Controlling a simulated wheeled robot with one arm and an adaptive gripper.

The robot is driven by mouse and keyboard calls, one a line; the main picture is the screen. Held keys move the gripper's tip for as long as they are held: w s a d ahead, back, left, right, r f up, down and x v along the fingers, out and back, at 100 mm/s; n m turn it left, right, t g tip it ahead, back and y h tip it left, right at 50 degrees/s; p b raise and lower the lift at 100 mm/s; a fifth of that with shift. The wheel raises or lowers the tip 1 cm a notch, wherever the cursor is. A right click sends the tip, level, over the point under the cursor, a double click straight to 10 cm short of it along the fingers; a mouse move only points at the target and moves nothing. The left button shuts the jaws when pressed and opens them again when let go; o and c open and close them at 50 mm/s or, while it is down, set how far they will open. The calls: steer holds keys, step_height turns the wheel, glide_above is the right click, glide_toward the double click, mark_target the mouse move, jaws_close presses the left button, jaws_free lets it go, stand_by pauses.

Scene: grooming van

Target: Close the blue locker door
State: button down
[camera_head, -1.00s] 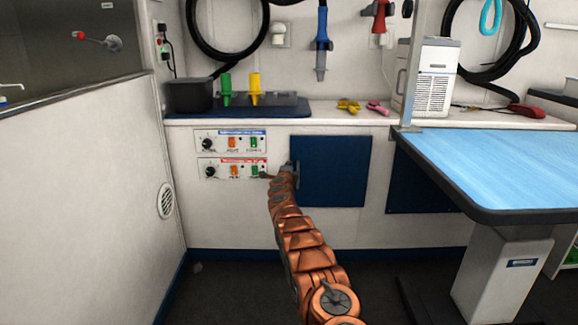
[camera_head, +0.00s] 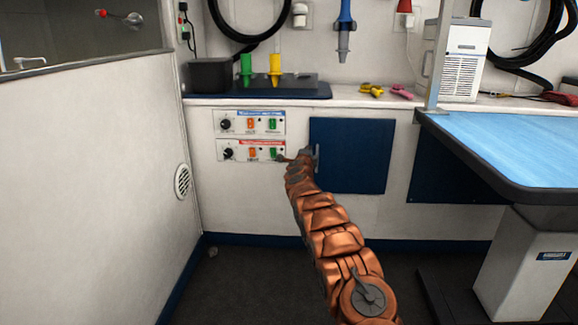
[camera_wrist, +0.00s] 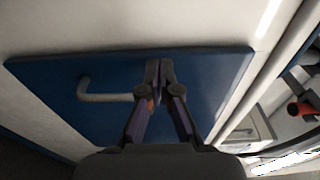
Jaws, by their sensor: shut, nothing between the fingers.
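The blue locker door (camera_head: 360,157) is a dark blue square panel in the white cabinet front under the counter. It looks flat or nearly flat to the cabinet; I cannot tell if a small gap remains. Its grey bar handle (camera_head: 317,160) is at its left edge. My gripper (camera_head: 304,156) is at that left edge, beside the handle. In the wrist view, my gripper (camera_wrist: 159,66) has its fingers together and empty in front of the blue door (camera_wrist: 215,75). The handle (camera_wrist: 102,96) lies just left of the fingers. Whether the fingertips touch the door is unclear.
Two control panels (camera_head: 250,122) with knobs and switches sit left of the door. A second blue panel (camera_head: 440,175) is to the right, partly behind the blue-topped table (camera_head: 530,145). The counter (camera_head: 345,97) runs above. A white side wall (camera_head: 110,170) stands left.

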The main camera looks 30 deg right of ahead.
steer(key=s+a+p, duration=0.2)
steer(key=a, duration=0.8)
steer(key=shift+s+a+f, duration=0.15)
steer(key=shift+s+a, duration=0.1)
steer(key=shift+a, duration=0.1)
